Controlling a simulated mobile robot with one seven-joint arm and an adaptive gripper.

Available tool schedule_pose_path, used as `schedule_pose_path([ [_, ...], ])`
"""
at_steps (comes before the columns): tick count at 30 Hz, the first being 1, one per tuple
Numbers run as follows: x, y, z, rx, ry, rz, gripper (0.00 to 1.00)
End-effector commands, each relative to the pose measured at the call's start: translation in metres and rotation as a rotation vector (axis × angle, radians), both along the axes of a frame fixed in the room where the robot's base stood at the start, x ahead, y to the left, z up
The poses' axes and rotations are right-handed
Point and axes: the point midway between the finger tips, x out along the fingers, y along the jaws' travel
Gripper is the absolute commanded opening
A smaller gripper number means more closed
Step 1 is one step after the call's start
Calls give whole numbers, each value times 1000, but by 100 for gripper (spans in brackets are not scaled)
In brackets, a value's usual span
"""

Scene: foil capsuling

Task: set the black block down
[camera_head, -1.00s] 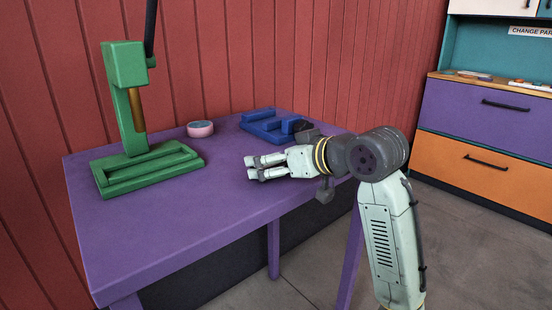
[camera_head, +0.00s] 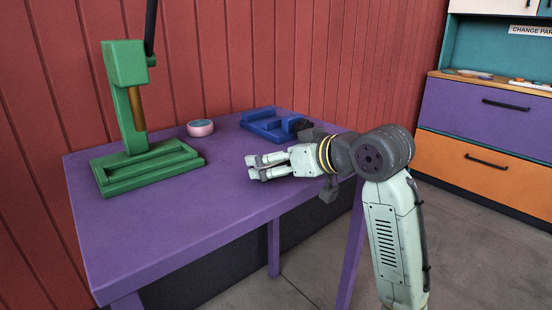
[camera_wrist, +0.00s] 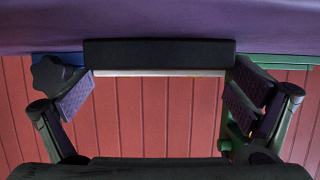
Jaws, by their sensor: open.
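The black block (camera_wrist: 160,52) shows in the wrist view as a wide dark bar with a pale lower edge. It lies across the space at the fingertips, against the purple table (camera_wrist: 160,22). My gripper (camera_wrist: 163,90) is open, with one finger near each end of the block. I cannot tell whether either pad touches it, or whether it rests fully on the table. In the head view my gripper (camera_head: 252,167) is low over the right part of the purple table (camera_head: 170,235); I cannot make out the block there.
A green press (camera_head: 135,120) stands on the table's left. A pink round container (camera_head: 200,128) sits near the red wall (camera_head: 260,60). A blue fixture (camera_head: 262,125) with a dark knob (camera_head: 301,125) is behind my wrist. The front left table area is clear.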

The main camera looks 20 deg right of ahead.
Motion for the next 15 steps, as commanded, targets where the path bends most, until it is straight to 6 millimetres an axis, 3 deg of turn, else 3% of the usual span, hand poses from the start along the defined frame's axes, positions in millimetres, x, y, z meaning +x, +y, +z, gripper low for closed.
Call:
schedule_pose_path([
  [9,-59,-22,26,-2,-2,-4,100],
  [15,-86,-32,37,-1,0,-3,100],
])
